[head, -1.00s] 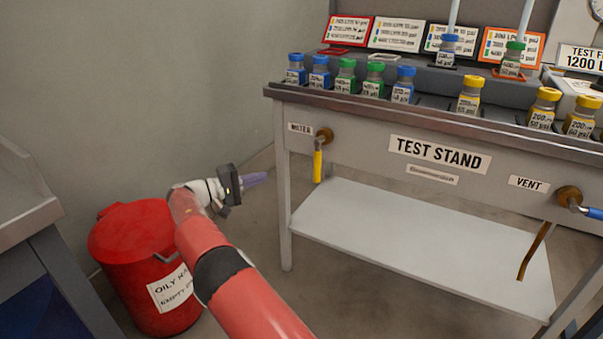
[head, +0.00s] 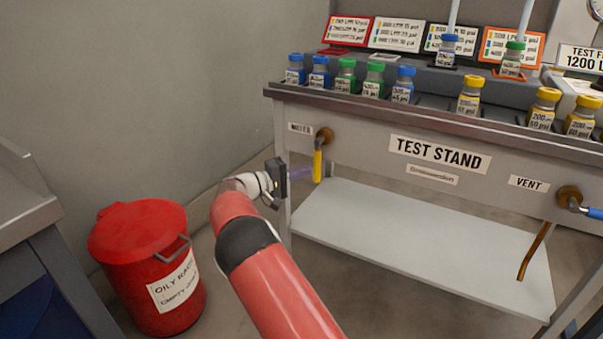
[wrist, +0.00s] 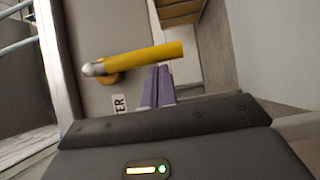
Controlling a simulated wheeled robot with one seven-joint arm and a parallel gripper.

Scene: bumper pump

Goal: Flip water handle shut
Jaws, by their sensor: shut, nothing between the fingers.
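The yellow water handle (head: 317,166) hangs straight down from its brass valve (head: 325,135), under the WATER label, at the left end of the test stand front. In the wrist view the handle (wrist: 150,57) lies across the picture, just beyond the fingertips. My gripper (head: 308,173) is shut and empty, its purple fingers pointing right at the lower part of the handle. The closed fingers (wrist: 157,80) show just below the handle in the wrist view.
A red oily-rag can (head: 150,260) stands left of my arm. The stand's left leg (head: 283,185) is close by my gripper. A white lower shelf (head: 420,240) runs below. The blue-handled vent valve (head: 570,197) is at far right. Several bottles line the top.

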